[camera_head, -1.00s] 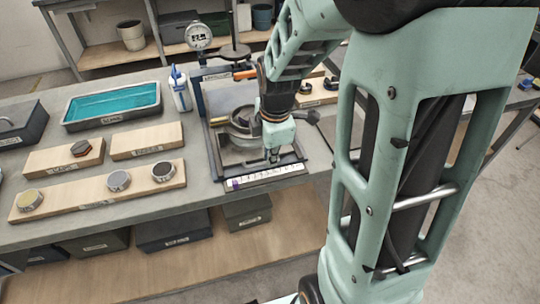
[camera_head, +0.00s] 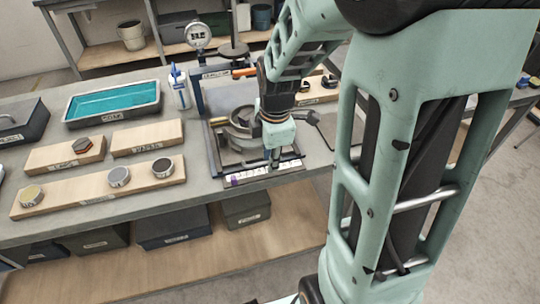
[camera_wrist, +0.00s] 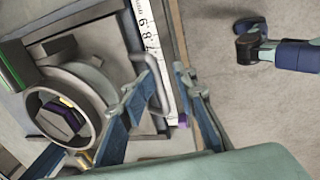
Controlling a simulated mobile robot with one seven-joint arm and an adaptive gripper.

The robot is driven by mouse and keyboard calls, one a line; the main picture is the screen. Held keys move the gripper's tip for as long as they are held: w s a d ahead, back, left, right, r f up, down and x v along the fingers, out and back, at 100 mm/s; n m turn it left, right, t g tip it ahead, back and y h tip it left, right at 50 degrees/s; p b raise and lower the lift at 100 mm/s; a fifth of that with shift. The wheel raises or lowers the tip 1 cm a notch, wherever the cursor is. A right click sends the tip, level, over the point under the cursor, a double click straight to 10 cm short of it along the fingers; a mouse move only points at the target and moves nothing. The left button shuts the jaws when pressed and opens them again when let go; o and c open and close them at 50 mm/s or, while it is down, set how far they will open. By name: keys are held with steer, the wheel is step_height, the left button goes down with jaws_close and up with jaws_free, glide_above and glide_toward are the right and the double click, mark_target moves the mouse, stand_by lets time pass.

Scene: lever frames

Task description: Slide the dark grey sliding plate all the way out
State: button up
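The dark grey sliding plate (camera_head: 229,157) appears to lie low inside a dark frame fixture on the workbench, with a round ring-shaped part (camera_head: 241,122) above it. A white numbered scale (camera_head: 262,173) runs along the fixture's front edge; it also shows in the wrist view (camera_wrist: 151,42). My gripper (camera_head: 274,160) points down at the front of the fixture. In the wrist view my gripper (camera_wrist: 166,78) has its two blue fingers apart. A dark looped bar (camera_wrist: 158,92) and the scale show between and below the fingers. Whether the fingers touch the bar cannot be told.
Wooden boards with round knobs (camera_head: 119,176) and a teal-lined tray (camera_head: 112,103) lie left of the fixture. A white bottle (camera_head: 179,88) and a dial gauge (camera_head: 198,36) stand behind. Boxes (camera_head: 173,228) sit on the lower shelf. Open floor lies in front.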

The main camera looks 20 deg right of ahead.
step_height(320, 180, up, 12)
steer(key=s+p, duration=0.2)
steer(key=p, duration=0.6)
steer(key=shift+p, duration=0.4)
steer(key=shift+r, duration=0.1)
stand_by(0.5)
step_height(320, 180, up, 8)
steer(key=s, duration=0.1)
steer(key=shift+s, duration=0.25)
stand_by(0.4)
